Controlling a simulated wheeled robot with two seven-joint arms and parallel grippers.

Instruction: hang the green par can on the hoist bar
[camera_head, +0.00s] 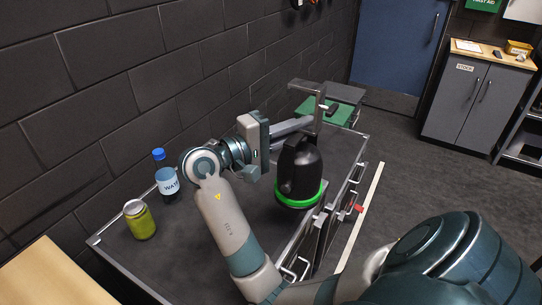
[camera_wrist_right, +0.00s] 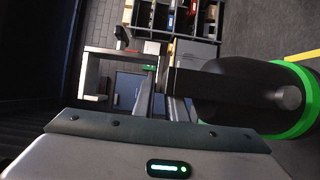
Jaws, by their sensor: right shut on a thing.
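The green par can (camera_head: 299,170) is a black lamp body with a bright green ring at its lower end. It hangs upright above the dark case top and also shows at the right of the wrist view (camera_wrist_right: 240,95). My right gripper (camera_head: 303,124) is shut on the par can near its top; the exact grip is partly hidden. A grey metal bar, apparently the hoist bar (camera_head: 307,87), is just beyond and above the fingers. It shows left of the fingers in the wrist view (camera_wrist_right: 108,50). Contact between can and bar cannot be told. My left gripper is not in view.
On the dark case top (camera_head: 185,240) stand a water bottle (camera_head: 167,181) and a yellow-green can (camera_head: 139,220). A green-topped stand (camera_head: 338,115) is behind the bar. A brick wall (camera_head: 110,90) runs along the left. Open floor (camera_head: 410,180) lies to the right.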

